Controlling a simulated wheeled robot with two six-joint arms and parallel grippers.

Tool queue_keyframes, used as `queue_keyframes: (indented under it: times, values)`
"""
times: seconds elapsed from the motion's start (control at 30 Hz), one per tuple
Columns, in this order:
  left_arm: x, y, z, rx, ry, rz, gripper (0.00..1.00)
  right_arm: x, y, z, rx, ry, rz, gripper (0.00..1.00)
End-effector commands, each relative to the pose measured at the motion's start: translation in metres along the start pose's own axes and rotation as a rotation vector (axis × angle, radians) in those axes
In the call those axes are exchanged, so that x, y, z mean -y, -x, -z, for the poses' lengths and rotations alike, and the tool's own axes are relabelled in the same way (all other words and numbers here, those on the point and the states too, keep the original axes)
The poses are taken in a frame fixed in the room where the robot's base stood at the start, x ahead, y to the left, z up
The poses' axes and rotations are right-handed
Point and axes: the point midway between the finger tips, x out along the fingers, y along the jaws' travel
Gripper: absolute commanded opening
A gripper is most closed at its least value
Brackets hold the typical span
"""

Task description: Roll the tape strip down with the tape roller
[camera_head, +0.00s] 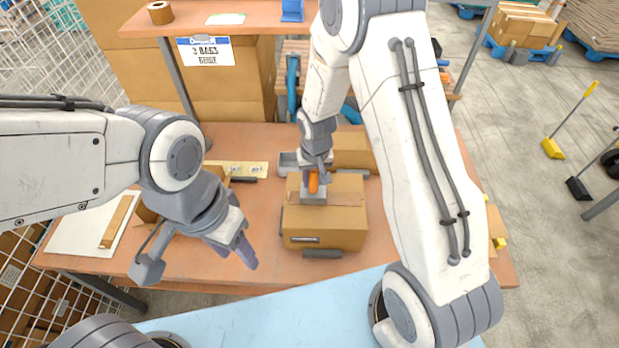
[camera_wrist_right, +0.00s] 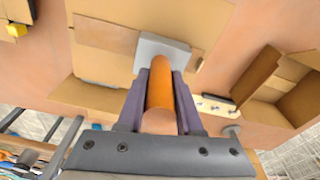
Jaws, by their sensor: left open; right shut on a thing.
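The tape roller has an orange handle (camera_head: 313,183) and a flat grey head (camera_head: 313,198). My right gripper (camera_head: 316,168) is shut on the handle. The head is over the top of a closed cardboard box (camera_head: 345,215); whether it touches cannot be told. In the right wrist view the orange handle (camera_wrist_right: 160,95) lies between the two fingers, with the grey head (camera_wrist_right: 163,47) beyond them over the box top. I cannot make out the tape strip clearly; the roller and gripper cover part of the box top. My left gripper (camera_head: 198,262) is open and empty, left of the box.
An open carton (camera_head: 170,225) and a white sheet (camera_head: 85,232) with a brown strip lie at the left. A yellow strip with dials (camera_head: 240,168) lies behind. Another cardboard box (camera_head: 352,150) and a grey tray stand behind the closed box. A dark grey bar (camera_head: 322,254) lies in front.

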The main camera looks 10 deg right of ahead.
Motion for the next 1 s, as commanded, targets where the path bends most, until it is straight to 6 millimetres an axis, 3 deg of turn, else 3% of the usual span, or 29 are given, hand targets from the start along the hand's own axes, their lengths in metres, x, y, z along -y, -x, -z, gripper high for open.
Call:
queue_keyframes:
  times: [1.0]
  values:
    - [-0.001,0.006,0.000,0.000,0.000,0.000,0.50,-0.026,0.001,-0.006,0.002,0.000,0.000,0.00]
